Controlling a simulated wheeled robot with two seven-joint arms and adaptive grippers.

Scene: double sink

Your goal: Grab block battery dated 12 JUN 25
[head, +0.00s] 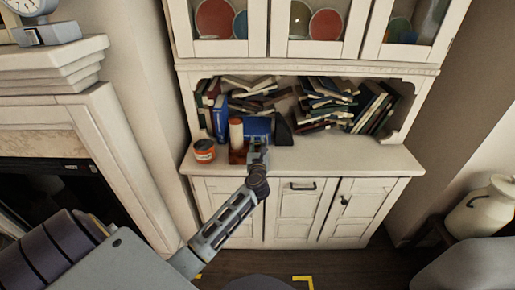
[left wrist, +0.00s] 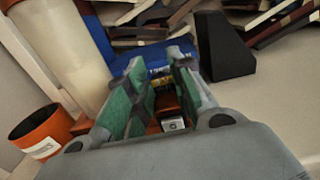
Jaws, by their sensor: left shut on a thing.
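My left gripper (head: 257,146) is over the cabinet's counter, in front of a blue box. In the left wrist view, its green-padded fingers (left wrist: 160,72) are closed around a small block, which looks like the block battery. They hide most of it. A small silver piece (left wrist: 173,124) shows low between the fingers and may be its terminal end or another thing. No date can be read. Orange-red surfaces (left wrist: 84,124) show beside and beneath the fingers. My right gripper is not in view.
A blue box (left wrist: 150,57) stands behind the fingers. A pale cylinder (head: 236,134) and an orange can (head: 204,151) stand to the left, a dark wedge (head: 282,130) to the right. Books (head: 325,101) fill the shelf behind. The counter (head: 360,160) is clear at right.

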